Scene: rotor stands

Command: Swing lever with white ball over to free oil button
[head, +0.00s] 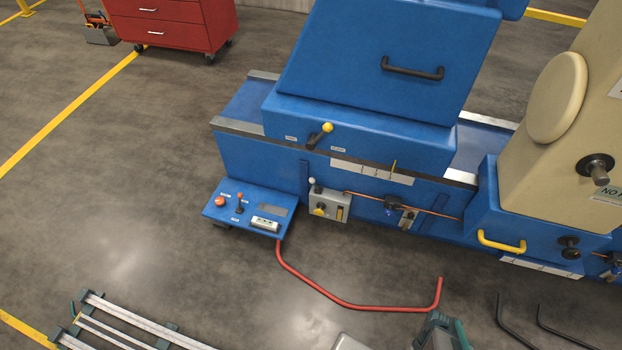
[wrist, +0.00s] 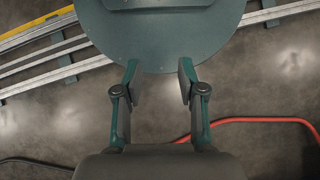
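The lever with the white ball (head: 314,184) stands on a small grey box (head: 341,206) on the front of the blue machine base. Its white ball is at the upper left of the box, and the lever looks roughly upright. A yellow round knob or button (head: 319,209) sits on the box just below the lever. No label is readable, so I cannot tell whether it is the oil button. My gripper (wrist: 159,80) is open and empty in the wrist view, with bare floor between its fingers. Neither the lever nor the box shows in the wrist view.
A blue panel (head: 214,206) with a red button juts out left of the box. A yellow-ball lever (head: 327,128) is higher on the machine. A red floor hose or bar (head: 345,302) and dark bent bars (head: 515,325) lie in front.

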